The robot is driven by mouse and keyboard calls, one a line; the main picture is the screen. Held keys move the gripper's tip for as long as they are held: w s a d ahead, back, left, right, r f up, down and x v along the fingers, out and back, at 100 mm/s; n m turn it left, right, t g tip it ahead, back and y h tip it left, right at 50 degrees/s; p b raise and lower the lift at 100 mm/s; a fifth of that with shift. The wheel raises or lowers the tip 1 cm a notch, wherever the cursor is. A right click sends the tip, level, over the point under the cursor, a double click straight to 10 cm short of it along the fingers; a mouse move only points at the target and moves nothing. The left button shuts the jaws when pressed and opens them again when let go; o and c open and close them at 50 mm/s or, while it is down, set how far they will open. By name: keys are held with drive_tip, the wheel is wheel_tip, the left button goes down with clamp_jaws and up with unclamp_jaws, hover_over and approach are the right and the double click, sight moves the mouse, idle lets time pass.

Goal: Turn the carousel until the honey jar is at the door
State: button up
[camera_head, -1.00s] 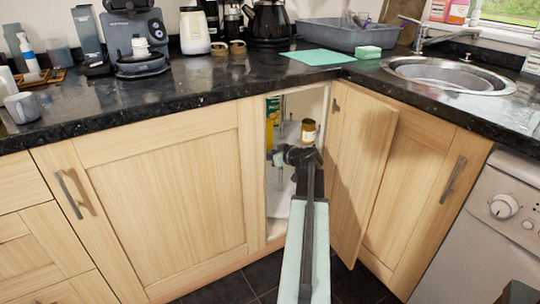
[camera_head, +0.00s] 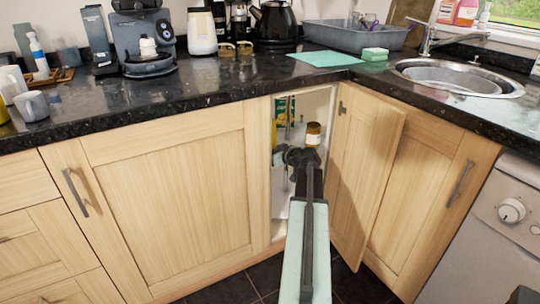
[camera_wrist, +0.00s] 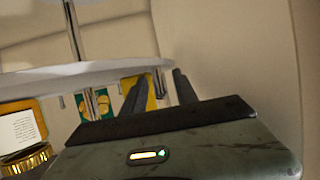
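Inside the open corner cupboard, a jar with a gold lid (camera_head: 313,133) stands near the middle of the opening. It looks like the honey jar, but its label is too small to read. In the wrist view, which looks inverted, it is at the lower left (camera_wrist: 18,125). The carousel shows there as a pale shelf (camera_wrist: 110,71) with a metal post (camera_wrist: 73,30). A green package (camera_wrist: 95,104) and a yellow package (camera_wrist: 152,92) lie behind the fingers. My gripper (camera_wrist: 157,85) has its fingers apart with nothing seen held. In the head view my gripper (camera_head: 299,156) reaches in just below the jar.
The open cupboard door (camera_head: 366,172) stands to the right of my arm. The cupboard's left front (camera_head: 165,195) borders the narrow opening. The black worktop (camera_head: 210,95) runs above, with a coffee machine (camera_head: 142,45), kettle (camera_head: 271,22) and sink (camera_head: 455,80).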

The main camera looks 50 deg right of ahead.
drive_tip(key=p+v, duration=0.3)
drive_tip(key=v, duration=0.4)
drive_tip(key=shift+s, duration=0.4)
drive_tip(key=shift+a+r, duration=0.1)
